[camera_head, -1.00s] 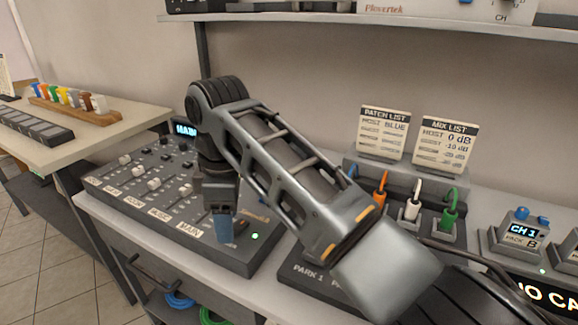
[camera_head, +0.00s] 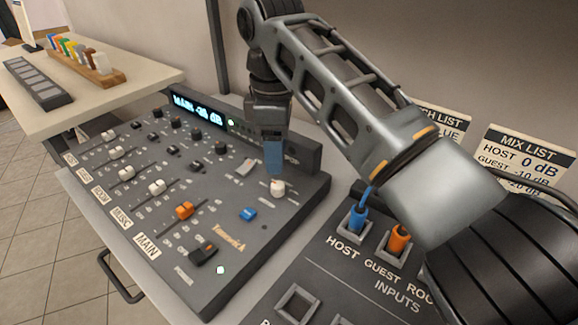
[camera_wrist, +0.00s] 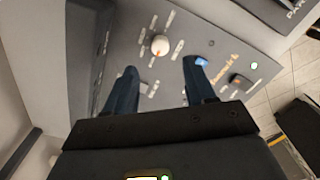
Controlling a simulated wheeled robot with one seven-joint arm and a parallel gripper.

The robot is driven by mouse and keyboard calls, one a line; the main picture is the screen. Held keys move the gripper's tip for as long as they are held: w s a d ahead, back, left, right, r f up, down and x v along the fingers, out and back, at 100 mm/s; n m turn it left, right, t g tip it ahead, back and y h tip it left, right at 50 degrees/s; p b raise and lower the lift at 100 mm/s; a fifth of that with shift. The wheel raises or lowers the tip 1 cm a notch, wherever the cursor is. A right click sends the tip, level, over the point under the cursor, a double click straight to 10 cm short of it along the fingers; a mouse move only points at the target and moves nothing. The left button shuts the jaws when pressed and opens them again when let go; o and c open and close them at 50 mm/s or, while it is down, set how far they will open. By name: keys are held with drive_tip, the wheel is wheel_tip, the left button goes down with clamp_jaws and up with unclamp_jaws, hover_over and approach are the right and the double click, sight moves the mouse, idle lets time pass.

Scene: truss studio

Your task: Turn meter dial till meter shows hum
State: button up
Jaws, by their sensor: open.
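The meter dial, a small white knob (camera_head: 278,187), sits at the right of the dark mixer (camera_head: 245,262). In the wrist view the white knob (camera_wrist: 160,45) has an orange mark and a ring of labels too small to read. The meter display (camera_head: 198,109) seems to read "MAIN -20 dB". My gripper (camera_head: 274,160) points down just above and behind the knob in the head view. In the wrist view my gripper's blue fingers (camera_wrist: 160,82) are apart with nothing between them; the knob lies beyond their tips.
A blue button (camera_head: 248,214) and a dark switch (camera_head: 203,254) are near the knob. Faders, one with an orange cap (camera_head: 184,210), fill the mixer's left. A patch panel (camera_head: 325,280) with blue and orange plugs is at right. List cards (camera_head: 528,158) stand behind it.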

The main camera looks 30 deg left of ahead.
sight(277, 184)
wheel_tip(277, 184, down, 8)
drive_tip(key=shift+r, duration=0.2)
idle(0.3)
clamp_jaws()
idle(0.4)
drive_tip(key=shift+r+m+p, duration=0.15)
drive_tip(key=shift+m+p, duration=0.15)
drive_tip(key=shift+p, duration=0.3)
drive_tip(key=m+p, duration=0.2)
drive_tip(key=p, duration=0.1)
drive_tip(key=shift+r+m, duration=0.1)
drive_tip(key=shift+m, duration=0.3)
drive_tip(key=m+p, duration=0.3)
drive_tip(key=m, duration=0.2)
drive_tip(key=shift+f, duration=0.2)
drive_tip(key=shift+m+p, duration=0.3)
